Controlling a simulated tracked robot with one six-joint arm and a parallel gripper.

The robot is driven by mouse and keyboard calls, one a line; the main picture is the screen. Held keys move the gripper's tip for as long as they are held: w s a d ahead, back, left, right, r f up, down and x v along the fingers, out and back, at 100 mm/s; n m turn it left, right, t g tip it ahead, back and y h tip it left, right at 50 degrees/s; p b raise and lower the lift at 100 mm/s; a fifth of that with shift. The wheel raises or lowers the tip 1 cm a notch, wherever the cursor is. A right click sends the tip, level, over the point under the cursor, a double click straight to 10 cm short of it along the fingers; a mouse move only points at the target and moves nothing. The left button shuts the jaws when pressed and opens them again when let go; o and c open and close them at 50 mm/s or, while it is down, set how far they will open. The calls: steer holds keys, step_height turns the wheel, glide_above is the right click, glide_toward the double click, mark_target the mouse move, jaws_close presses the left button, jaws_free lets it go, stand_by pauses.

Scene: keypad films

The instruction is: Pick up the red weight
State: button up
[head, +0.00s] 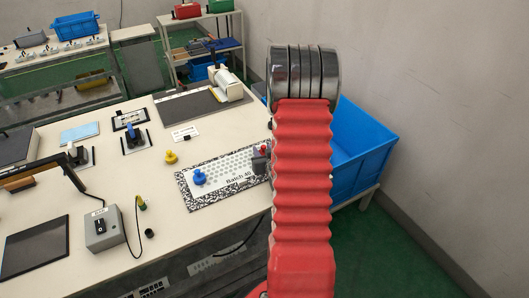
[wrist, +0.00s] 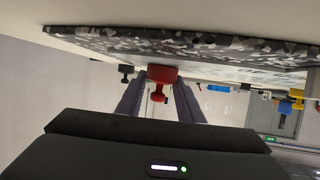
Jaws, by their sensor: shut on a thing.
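The red weight (head: 264,149) shows as a small red spot at the right end of the "Batch 46" sheet (head: 234,174), beside my gripper (head: 260,160). My red arm covers what lies right of it. In the wrist view, which looks upside down, the red weight (wrist: 162,73) with its knob is between the two grey fingers of my gripper (wrist: 159,92). The fingers are shut on it. Its wide end is close to the sheet's surface; I cannot tell whether it touches.
A blue weight (head: 199,177) stands on the sheet's left part. A yellow weight (head: 170,157) stands just behind the sheet. A grey switch box (head: 104,229) is at front left. A blue bin (head: 365,145) is right of my arm.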

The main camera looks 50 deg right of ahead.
mark_target(263, 146)
steer(key=shift+r, duration=0.1)
steer(key=shift+r, duration=4.9)
steer(key=shift+w+a, duration=0.1)
